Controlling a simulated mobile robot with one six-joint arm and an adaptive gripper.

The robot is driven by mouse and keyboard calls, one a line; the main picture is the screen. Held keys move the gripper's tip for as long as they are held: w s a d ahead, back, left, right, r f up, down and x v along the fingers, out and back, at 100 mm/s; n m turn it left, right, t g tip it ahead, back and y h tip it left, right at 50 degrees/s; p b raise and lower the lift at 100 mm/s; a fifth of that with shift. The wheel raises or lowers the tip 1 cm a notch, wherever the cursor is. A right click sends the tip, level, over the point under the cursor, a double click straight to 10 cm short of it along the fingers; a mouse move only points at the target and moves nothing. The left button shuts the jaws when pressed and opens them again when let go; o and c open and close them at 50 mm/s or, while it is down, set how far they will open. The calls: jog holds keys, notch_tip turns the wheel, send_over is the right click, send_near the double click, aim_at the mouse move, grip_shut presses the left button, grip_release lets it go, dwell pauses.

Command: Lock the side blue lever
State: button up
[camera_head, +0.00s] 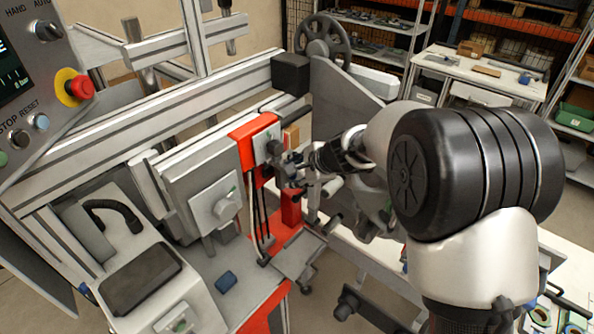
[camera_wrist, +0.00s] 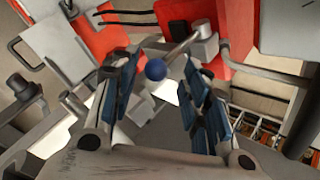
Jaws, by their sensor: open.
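The side blue lever shows in the wrist view as a round blue knob (camera_wrist: 155,70) on a short metal rod (camera_wrist: 184,48). The rod runs up and right to a grey block on the red machine part. My gripper (camera_wrist: 161,80) is open, its blue-padded fingers on either side of the knob in the picture. I cannot tell how deep the knob sits between them; no contact shows. In the head view my gripper (camera_head: 290,168) is beside the red upright of the machine, and the blue knob cannot be made out there.
A red bracket (camera_head: 253,135) and a grey box with a dial (camera_head: 214,205) stand left of my gripper. A control panel with a red button (camera_head: 75,87) is at upper left. A white bench (camera_head: 480,75) and shelves stand behind. A small blue block (camera_head: 225,281) lies on the machine's table.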

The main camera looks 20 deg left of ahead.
notch_tip(320, 180, up, 10)
dwell(0.5)
jog(key=s+d+r+n+h, duration=0.2)
jog(key=s+d+r+n, duration=0.2)
jog(key=s+d, duration=0.7)
jog(key=s+d+r+n+h, duration=0.2)
jog(key=s+d+r+n, duration=0.2)
jog(key=s+d, duration=0.65)
jog(key=s+d+f+n+h, duration=0.3)
jog(key=s+d+n, duration=0.1)
jog(key=s+d, duration=0.75)
notch_tip(320, 180, down, 10)
jog(key=s+b, duration=0.2)
jog(key=b, duration=0.4)
jog(key=shift+d+r+b, duration=0.15)
jog(key=shift+d+b, duration=0.2)
